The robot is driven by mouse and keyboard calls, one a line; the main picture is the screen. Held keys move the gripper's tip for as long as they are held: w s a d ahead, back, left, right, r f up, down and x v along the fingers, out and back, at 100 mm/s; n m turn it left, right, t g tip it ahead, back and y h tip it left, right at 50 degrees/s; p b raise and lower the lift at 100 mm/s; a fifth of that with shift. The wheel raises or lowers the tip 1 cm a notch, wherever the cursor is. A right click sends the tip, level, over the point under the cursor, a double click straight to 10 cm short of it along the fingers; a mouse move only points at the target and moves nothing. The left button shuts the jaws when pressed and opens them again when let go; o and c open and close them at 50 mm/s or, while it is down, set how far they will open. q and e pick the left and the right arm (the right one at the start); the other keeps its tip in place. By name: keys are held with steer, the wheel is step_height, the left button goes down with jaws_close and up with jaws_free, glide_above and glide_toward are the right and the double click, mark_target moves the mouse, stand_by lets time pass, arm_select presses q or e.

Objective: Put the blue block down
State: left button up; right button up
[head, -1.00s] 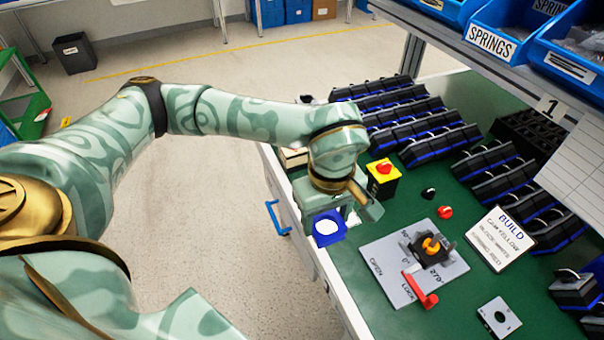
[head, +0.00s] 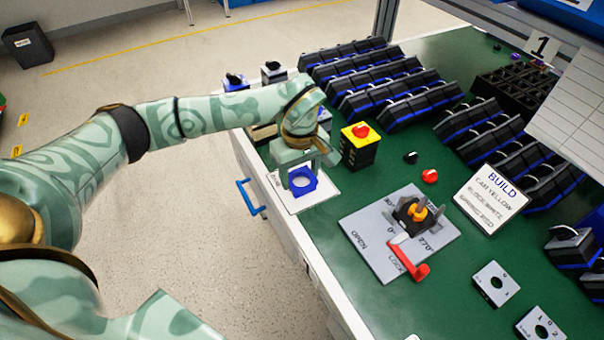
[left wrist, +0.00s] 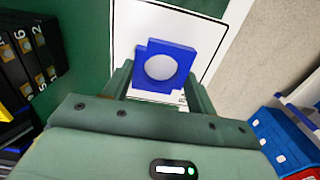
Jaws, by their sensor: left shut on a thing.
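The blue block (head: 293,191) has a round pale middle and a squared outline. It is held in my left gripper (head: 304,166), which is shut on it. In the head view it is over a white sheet (head: 286,204) at the table's near left edge. In the left wrist view the block (left wrist: 186,54) shows between the fingertips (left wrist: 163,82), with the white sheet (left wrist: 207,20) behind it. I cannot tell whether the block touches the sheet. My right gripper is not in view.
A yellow-and-black box with a red knob (head: 360,143) stands close right of my gripper. A grey plate with a red lever (head: 375,250) lies to the right. Rows of black-and-blue switches (head: 375,80) fill the back. Green table (head: 335,200) is clear between sheet and plate.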

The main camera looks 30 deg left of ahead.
arm_select(q)
steer(key=shift+f, duration=0.1)
steer(key=o, duration=1.1)
step_height(320, 180, up, 12)
steer(key=p, duration=0.4)
steer(key=shift+p, duration=0.4)
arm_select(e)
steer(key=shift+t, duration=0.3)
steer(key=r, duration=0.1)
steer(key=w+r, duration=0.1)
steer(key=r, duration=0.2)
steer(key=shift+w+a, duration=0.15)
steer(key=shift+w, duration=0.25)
